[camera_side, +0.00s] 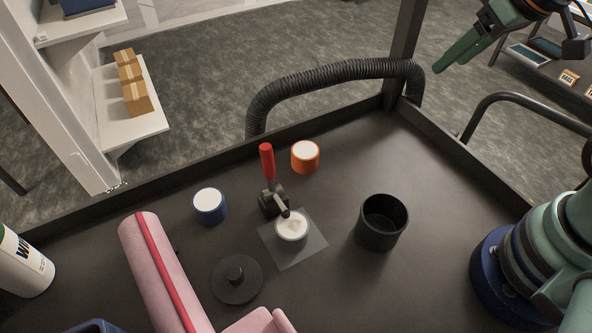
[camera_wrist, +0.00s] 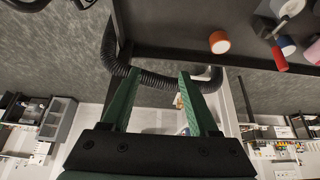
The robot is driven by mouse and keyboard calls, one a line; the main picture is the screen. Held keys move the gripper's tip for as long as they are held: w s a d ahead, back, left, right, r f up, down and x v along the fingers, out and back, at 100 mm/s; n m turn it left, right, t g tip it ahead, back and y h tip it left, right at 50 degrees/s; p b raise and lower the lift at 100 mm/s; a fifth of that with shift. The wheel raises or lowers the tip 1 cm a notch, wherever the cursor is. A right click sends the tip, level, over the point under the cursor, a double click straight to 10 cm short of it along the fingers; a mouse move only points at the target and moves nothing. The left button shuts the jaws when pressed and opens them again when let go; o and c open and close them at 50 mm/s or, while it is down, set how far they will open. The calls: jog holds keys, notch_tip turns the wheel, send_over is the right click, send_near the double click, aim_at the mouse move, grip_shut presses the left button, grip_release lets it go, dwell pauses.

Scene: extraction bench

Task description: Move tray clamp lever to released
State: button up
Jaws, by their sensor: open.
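The tray clamp lever (camera_side: 267,162) has a red grip and stands nearly upright on a dark clamp base (camera_side: 272,203). Its arm reaches over a white-topped round piece (camera_side: 291,226) on a clear square plate (camera_side: 314,246); whether its tip touches is too small to tell. In the wrist view the red grip (camera_wrist: 279,58) shows near the upper right. My gripper (camera_side: 438,69) is high at the upper right in the side view, well away from the lever. In the wrist view its two green fingers (camera_wrist: 157,76) are apart with nothing between them.
A blue jar (camera_side: 210,207) and an orange jar (camera_side: 305,157) flank the lever. A black cup (camera_side: 381,222), a dark knobbed lid (camera_side: 237,279) and a pink roll (camera_side: 155,270) stand nearby. A ribbed black hose (camera_side: 330,72) arches above the bench's back edge.

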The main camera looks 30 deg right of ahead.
jog(key=m+g, duration=0.2)
jog(key=g, duration=0.4)
send_over(266, 148)
notch_tip(266, 148, down, 3)
jog(key=shift+d+r, duration=0.1)
jog(key=shift+r, duration=0.1)
jog(key=shift+a+f, duration=0.15)
jog(key=shift+a, duration=0.05)
jog(key=shift+f, duration=0.3)
notch_tip(266, 148, down, 11)
jog(key=shift+d+f, duration=0.15)
jog(key=shift+f, duration=0.05)
